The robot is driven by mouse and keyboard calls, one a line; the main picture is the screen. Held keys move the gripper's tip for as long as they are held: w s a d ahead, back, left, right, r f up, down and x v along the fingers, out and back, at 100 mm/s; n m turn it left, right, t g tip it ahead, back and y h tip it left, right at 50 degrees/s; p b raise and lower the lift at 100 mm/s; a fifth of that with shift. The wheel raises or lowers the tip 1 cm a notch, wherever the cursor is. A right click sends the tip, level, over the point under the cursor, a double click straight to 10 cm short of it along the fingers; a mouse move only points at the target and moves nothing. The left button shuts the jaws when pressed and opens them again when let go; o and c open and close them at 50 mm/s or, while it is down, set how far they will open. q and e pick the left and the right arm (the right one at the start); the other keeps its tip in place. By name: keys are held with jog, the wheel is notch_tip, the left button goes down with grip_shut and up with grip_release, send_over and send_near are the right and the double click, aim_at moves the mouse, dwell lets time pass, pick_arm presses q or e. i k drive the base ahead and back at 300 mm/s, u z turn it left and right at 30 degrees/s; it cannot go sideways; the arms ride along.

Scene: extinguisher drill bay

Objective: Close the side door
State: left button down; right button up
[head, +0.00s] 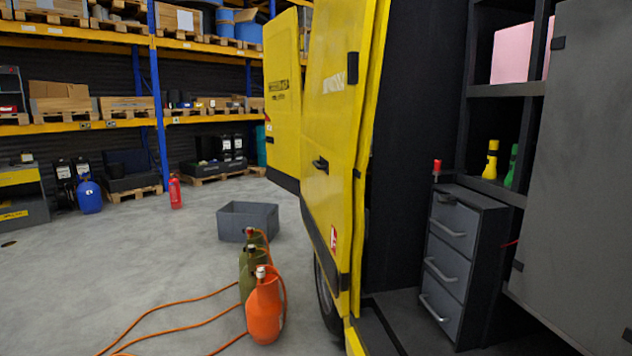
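A yellow van stands at the right with a wide opening in its side. A yellow door panel (330,110) with a black handle (320,164) lies along the van's flank, left of the opening, so the opening is uncovered. I take this panel to be the side door. Another yellow panel (283,110) with dark lettering stands out beyond it; I cannot tell which door it is. Neither of my grippers is in view.
Inside the van are a grey drawer unit (463,255) and shelves with yellow (491,160) and green bottles (511,167). An orange container (265,308), green containers, an orange hose (190,301) and a grey crate (247,220) stand on the floor beside the van.

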aim_at(341, 33)
jog(key=u, duration=0.4)
jog(key=i, duration=1.2)
jog(key=u, duration=0.75)
jog(key=i, duration=2.55)
jog(key=u, duration=0.25)
jog(key=i, duration=2.75)
jog(key=z, duration=0.8)
jog(key=i, duration=1.6)
jog(key=z, duration=1.9)
jog(key=i, duration=1.05)
jog(key=z, duration=0.5)
